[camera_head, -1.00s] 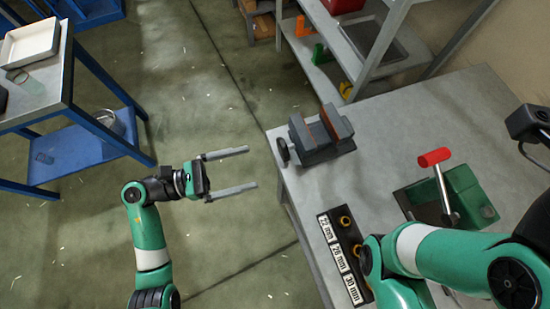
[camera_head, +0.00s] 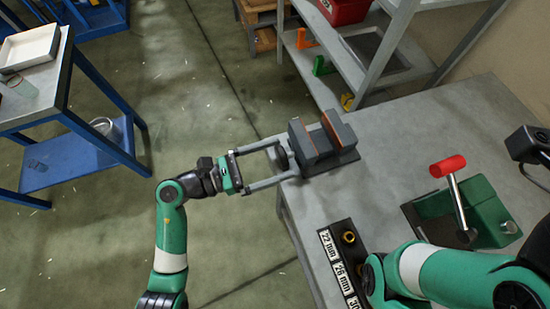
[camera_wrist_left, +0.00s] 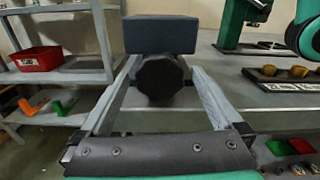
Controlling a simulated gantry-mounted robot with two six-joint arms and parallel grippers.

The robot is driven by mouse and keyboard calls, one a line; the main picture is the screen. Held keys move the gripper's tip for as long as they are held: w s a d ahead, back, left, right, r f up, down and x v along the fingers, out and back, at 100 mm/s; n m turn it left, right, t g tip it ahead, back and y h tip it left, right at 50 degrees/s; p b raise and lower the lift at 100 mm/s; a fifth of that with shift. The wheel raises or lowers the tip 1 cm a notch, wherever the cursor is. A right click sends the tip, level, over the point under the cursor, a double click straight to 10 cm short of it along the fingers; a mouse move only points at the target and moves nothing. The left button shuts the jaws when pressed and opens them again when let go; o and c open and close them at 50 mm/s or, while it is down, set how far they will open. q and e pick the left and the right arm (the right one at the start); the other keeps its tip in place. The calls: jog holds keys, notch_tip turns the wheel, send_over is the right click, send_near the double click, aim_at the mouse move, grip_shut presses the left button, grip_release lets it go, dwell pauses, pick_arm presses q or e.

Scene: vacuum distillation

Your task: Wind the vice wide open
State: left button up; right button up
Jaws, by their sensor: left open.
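The grey vice (camera_head: 318,150) with reddish-brown jaw faces sits near the left edge of the grey bench. A clear gap shows between its jaws. Its dark round knob faces left; in the left wrist view the knob (camera_wrist_left: 160,78) appears end-on, in front of the blue-grey vice block (camera_wrist_left: 160,35). My left gripper (camera_head: 289,157) is open, its two long fingers reaching either side of the knob. In the left wrist view I see a gap between the knob and the right finger; contact on the left is unclear. My right arm shows at lower right, but its gripper is out of view.
A green device with a red-handled lever (camera_head: 448,166) stands on the bench to the right. A labelled size rack (camera_head: 345,262) lies near the front. A shelf unit (camera_head: 375,55) stands behind, and a blue-framed table (camera_head: 60,80) at left. Open floor lies between.

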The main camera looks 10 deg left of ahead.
pick_arm(q)
jog(key=shift+d, duration=0.1)
jog(key=c, duration=1.3)
jog(key=shift+r+p, duration=0.15)
jog(key=shift+p, duration=0.25)
jog(key=n+p, duration=0.3)
jog(key=p, duration=0.1)
jog(key=shift+r+n, duration=0.15)
jog(key=shift+n, duration=0.45)
jog(key=shift+f, duration=0.3)
jog(key=o, duration=1.3)
jog(key=p+v, duration=0.2)
jog(key=v, duration=0.9)
jog(key=shift+a, duration=0.3)
